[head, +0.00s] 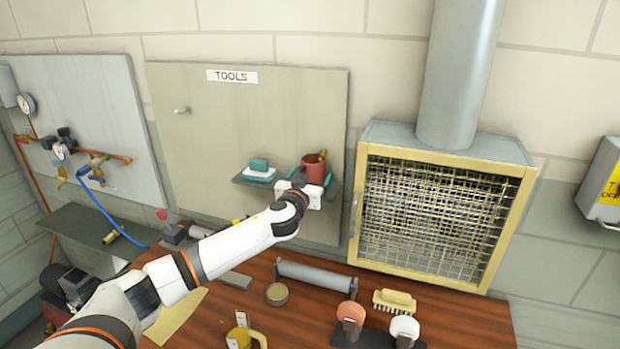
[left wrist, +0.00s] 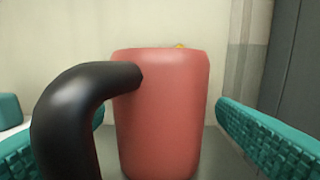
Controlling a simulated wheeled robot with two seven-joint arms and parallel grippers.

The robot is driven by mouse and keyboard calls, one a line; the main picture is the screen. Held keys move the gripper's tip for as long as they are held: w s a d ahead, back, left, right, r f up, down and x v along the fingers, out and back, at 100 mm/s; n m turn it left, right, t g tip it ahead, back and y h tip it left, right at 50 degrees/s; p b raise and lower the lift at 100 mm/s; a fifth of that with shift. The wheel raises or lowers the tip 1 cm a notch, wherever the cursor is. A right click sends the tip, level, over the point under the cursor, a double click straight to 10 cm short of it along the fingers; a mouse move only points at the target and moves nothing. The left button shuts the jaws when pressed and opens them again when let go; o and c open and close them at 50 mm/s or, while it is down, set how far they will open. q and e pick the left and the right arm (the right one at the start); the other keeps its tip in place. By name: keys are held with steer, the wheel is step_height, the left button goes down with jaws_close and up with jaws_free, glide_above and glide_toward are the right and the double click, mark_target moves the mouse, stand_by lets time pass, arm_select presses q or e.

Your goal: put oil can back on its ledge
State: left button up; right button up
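The red oil can (head: 314,168) stands on the small dark ledge (head: 334,188) at the lower right of the tool board. In the left wrist view, the can's red body (left wrist: 162,115) is upright and close, with its black curved handle (left wrist: 65,115) toward the camera on the left. My left gripper (head: 305,188) is in front of the can at ledge height. Its teal fingers (left wrist: 150,150) are spread wide to either side of the can, with a gap at the right finger. The handle partly hides the left side. My right gripper is not in view.
A teal block (head: 258,164) on a white base sits left of the can on the ledge. A mesh-fronted cabinet (head: 425,220) stands to the right. The wooden bench (head: 270,325) below holds a grey roller (head: 315,277), a brush (head: 394,300) and a round tin (head: 277,294).

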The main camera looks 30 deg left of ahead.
arm_select(q)
steer(key=shift+r, duration=0.1)
steer(key=shift+r+p, duration=0.25)
steer(key=shift+p, duration=0.1)
steer(key=b+v, duration=0.5)
steer(key=v, duration=0.7)
steer(key=shift+f, duration=0.15)
